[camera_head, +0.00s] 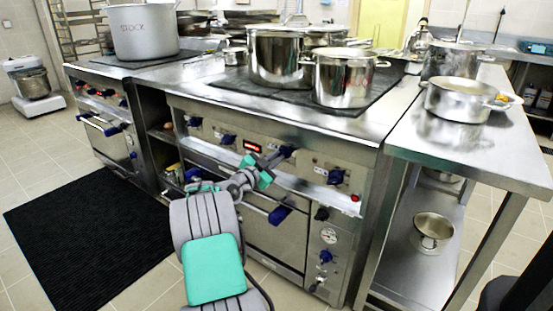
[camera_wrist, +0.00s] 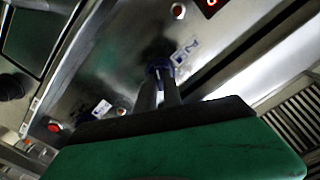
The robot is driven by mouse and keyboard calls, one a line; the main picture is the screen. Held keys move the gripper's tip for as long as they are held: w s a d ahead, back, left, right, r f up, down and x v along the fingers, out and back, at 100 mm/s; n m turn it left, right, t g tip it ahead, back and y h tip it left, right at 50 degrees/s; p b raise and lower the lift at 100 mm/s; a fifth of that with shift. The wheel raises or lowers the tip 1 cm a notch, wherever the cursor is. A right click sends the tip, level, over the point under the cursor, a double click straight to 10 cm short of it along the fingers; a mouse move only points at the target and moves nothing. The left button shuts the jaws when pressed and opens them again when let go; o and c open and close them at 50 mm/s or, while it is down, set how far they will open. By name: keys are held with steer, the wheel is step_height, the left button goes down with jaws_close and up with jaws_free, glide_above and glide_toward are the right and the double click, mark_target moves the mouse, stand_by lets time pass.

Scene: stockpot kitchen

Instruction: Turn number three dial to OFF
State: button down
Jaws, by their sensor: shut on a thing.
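The stove's front panel (camera_head: 308,165) carries a row of blue and black dials. The third dial from the left (camera_head: 286,151) is at my gripper (camera_head: 276,158). In the wrist view, the dial's blue part (camera_wrist: 160,66) shows at the tips of my gripper's two grey fingers (camera_wrist: 160,82), which are close together and shut on it. White markings sit beside the dial in the wrist view; I cannot read its setting. My fingers hide part of the dial.
Other dials sit left (camera_head: 228,139) and right (camera_head: 336,177) on the panel. A red display (camera_head: 251,146) is left of the gripper. Blue oven handles (camera_head: 280,214) stick out below. Large pots (camera_head: 345,78) stand on the stovetop. A steel table (camera_head: 480,150) stands at right.

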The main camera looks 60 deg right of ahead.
steer(key=shift+f+m+p, duration=0.1)
steer(key=shift+m+p, duration=8.8)
steer(key=shift+m, duration=6)
steer(key=c, duration=1.5)
jaws_free()
